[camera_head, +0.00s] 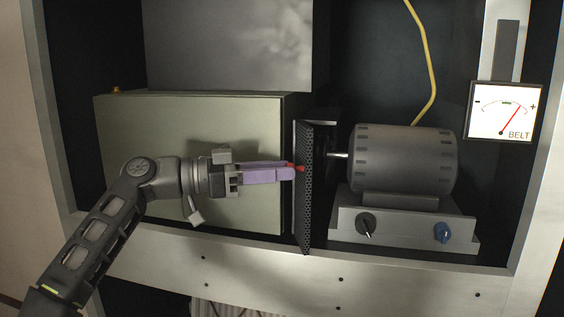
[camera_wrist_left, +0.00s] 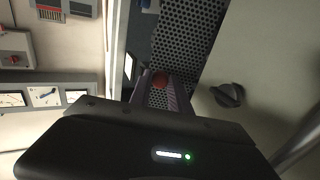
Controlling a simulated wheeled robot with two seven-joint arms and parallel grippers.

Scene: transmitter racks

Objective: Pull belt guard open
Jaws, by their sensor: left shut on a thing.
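The belt guard (camera_head: 304,220) is a dark perforated panel standing upright between the olive-grey box and the motor in the head view. In the left wrist view its perforated face (camera_wrist_left: 187,38) fills the upper middle. A small red knob (camera_head: 300,169) sits on the guard; it also shows as a red ball (camera_wrist_left: 160,79) in the left wrist view. My left gripper (camera_head: 294,169) reaches in from the left with its purple fingers at the guard, shut on the red knob. The fingers partly hide the knob. My right gripper is in neither view.
A grey motor (camera_head: 405,160) on a base with two knobs stands right of the guard. A BELT gauge (camera_head: 506,110) has its needle toward plus. The olive-grey box (camera_head: 190,115) lies behind my left arm. The rack's front rail (camera_head: 300,275) runs below.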

